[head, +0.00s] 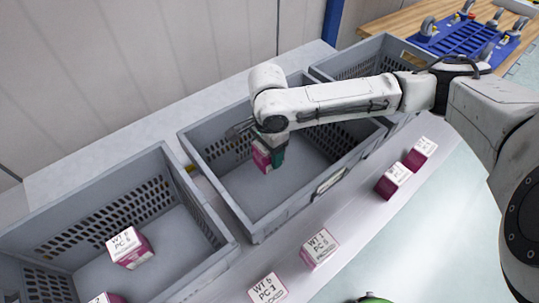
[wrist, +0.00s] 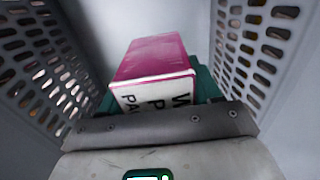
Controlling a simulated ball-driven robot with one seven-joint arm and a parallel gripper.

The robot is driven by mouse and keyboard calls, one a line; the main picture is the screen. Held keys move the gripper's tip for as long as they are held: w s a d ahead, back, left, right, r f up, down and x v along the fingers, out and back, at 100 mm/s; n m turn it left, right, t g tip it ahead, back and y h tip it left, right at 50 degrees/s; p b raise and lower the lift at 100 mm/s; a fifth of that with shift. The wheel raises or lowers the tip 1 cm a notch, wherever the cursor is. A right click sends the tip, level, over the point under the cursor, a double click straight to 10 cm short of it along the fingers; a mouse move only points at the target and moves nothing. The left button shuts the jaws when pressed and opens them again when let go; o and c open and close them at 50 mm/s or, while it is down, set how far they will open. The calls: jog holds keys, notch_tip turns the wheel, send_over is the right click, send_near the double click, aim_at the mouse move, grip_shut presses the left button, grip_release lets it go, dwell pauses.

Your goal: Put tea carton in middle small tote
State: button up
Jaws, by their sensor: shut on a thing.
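A pink and white tea carton (head: 262,157) is between the fingers of my gripper (head: 273,155), inside the middle grey tote (head: 258,226). In the wrist view the carton (wrist: 152,58) fills the space between the green fingers, with its white lettered face toward the camera and its pink side up. My gripper is shut on it. The carton is low in the tote near the perforated back wall. I cannot tell whether it touches the floor. No other carton shows in the middle tote.
The left tote (head: 222,255) holds cartons (head: 128,247). Several more cartons (head: 320,248) stand on the grey ledge in front of the totes. Another tote (head: 375,48) stands behind my arm. A blue rack (head: 455,40) lies on a wooden table at the back right.

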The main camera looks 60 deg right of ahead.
jog(key=f, duration=0.1)
jog(key=w+d+f, duration=0.1)
jog(key=d+f, duration=0.1)
jog(key=shift+w+d+f, duration=0.25)
jog(key=shift+w, duration=0.05)
jog(key=shift+w+d+f+p, duration=0.15)
jog(key=shift+f+p, duration=0.6)
jog(key=shift+f, duration=1.05)
jog(key=shift+f, duration=0.1)
jog(key=o, duration=1.2)
notch_tip(320, 180, up, 12)
jog(key=shift+r+b, duration=0.15)
jog(key=shift+b, duration=0.8)
